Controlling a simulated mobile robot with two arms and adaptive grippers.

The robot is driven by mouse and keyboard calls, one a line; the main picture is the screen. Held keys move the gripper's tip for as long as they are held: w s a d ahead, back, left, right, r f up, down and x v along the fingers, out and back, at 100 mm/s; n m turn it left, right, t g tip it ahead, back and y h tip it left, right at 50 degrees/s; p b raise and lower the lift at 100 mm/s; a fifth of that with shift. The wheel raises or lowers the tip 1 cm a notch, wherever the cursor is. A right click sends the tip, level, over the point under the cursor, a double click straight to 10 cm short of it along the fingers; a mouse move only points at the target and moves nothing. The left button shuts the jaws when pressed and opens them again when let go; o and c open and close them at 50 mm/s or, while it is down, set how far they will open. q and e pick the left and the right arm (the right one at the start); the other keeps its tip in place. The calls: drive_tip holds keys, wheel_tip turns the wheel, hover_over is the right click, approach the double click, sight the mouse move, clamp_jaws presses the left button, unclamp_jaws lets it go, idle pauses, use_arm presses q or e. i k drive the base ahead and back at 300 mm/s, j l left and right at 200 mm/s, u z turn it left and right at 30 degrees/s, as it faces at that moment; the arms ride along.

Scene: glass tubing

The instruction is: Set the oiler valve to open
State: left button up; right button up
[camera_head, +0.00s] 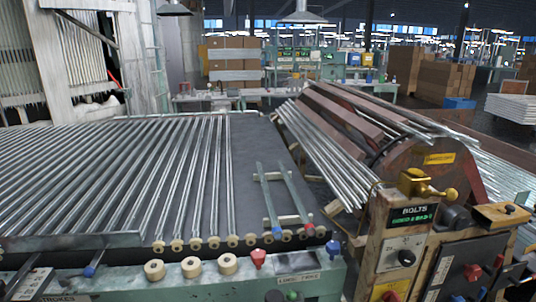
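Neither of my grippers shows in this view.
A rusty drum (418,170) with metal rods stands behind. A table of glass tubes (190,180) fills the left, with wooden rollers (228,264) along its front.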

sight(424, 192)
drive_tip(key=z, duration=1.1)
